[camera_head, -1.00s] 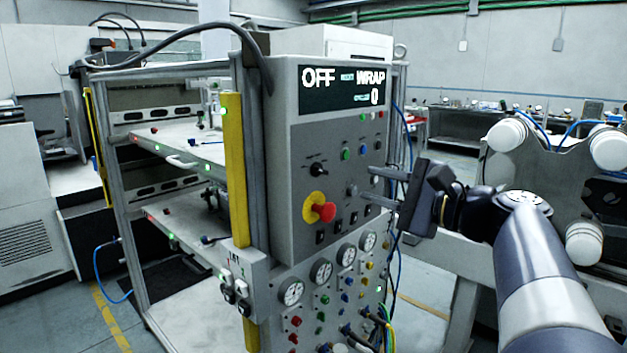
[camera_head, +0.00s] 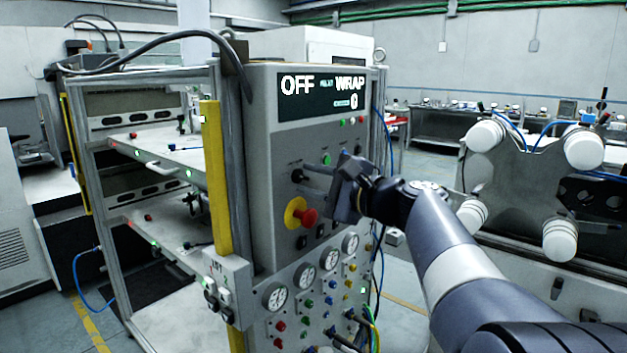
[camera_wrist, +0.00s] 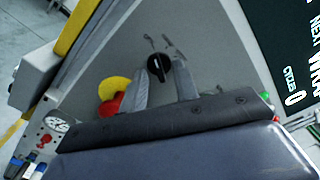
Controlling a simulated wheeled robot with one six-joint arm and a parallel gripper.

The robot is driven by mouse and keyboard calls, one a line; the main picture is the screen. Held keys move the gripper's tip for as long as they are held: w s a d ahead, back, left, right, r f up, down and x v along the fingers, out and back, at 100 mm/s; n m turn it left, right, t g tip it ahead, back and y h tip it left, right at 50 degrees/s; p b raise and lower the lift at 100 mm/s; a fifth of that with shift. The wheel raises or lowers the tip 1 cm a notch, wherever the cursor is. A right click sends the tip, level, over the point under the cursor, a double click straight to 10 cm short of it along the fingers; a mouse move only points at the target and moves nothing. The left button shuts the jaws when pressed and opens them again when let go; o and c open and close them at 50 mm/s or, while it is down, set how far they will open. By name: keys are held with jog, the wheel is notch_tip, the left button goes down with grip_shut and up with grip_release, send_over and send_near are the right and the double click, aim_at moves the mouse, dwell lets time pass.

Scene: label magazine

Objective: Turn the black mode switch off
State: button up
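The black mode switch (camera_head: 296,175) is a small round knob on the grey control panel's front, above the red emergency button. In the wrist view the knob (camera_wrist: 158,68) shows between the tips of two grey fingers. My gripper (camera_head: 304,180) is at the switch, its fingers reaching toward the panel from the right. In the wrist view my gripper (camera_wrist: 161,72) is open, one finger on each side of the knob with a visible gap. I cannot tell whether a finger touches it. The display (camera_head: 322,92) reads OFF, NEXT WRAP and CYCLES 0.
A red emergency button (camera_head: 308,217) on a yellow disc (camera_head: 292,212) sits just below the switch. A green button (camera_head: 326,159) lies above my fingers. Gauges (camera_head: 274,297) and coloured fittings fill the lower panel. A yellow post (camera_head: 214,165) stands left of the panel.

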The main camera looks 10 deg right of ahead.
jog(key=shift+c, duration=0.4)
grip_shut()
jog(key=shift+f+n+b, duration=0.1)
jog(key=shift+n+b, duration=0.3)
jog(key=shift+b, duration=0.4)
jog(key=shift+o, duration=0.4)
grip_release()
jog(key=shift+s+d, duration=0.1)
